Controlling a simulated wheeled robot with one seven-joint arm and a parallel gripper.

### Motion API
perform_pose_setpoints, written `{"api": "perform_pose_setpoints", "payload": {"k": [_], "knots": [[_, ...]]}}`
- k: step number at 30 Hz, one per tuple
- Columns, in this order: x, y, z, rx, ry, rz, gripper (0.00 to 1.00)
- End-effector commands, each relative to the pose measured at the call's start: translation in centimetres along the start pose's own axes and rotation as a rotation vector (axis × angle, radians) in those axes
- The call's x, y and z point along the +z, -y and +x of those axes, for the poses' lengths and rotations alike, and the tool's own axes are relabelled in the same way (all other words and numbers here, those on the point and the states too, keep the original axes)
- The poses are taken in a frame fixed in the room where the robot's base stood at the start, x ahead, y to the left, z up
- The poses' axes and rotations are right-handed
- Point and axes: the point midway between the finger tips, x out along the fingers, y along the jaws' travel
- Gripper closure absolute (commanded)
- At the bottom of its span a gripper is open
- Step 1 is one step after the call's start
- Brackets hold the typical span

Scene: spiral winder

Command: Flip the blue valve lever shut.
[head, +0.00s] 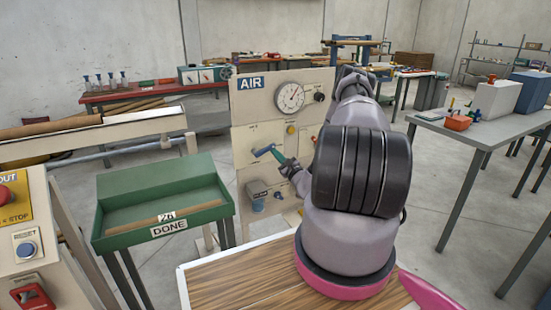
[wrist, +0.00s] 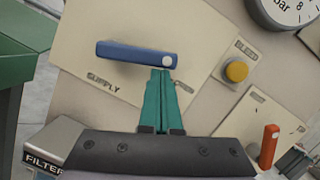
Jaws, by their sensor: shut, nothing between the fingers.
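The blue valve lever (head: 263,151) is on the cream AIR panel, above the SUPPLY label seen in the wrist view. In the head view it points left and slightly down. In the wrist view the blue lever (wrist: 130,53) lies nearly level across the picture, with a pale round pivot at its right end. My gripper (head: 275,153) has green fingers, shut together and empty. In the wrist view the gripper tips (wrist: 161,72) are at the lever's lower edge near the pivot end. I cannot tell whether they touch it.
The panel carries a pressure gauge (head: 290,97), a yellow BLEED button (wrist: 236,71) and an orange-red lever (wrist: 269,146) at lower right. A filter (wrist: 45,150) sits at lower left. A green DONE tray (head: 160,205) stands left of the panel.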

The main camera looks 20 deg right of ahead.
Motion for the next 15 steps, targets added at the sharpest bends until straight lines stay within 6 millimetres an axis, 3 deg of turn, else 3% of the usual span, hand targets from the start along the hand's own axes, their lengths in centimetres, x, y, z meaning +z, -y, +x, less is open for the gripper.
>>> {"api": "perform_pose_setpoints", "payload": {"k": [15], "knots": [[3.5,0.7,0.9,0.122,0.002,-0.479,1.00]]}}
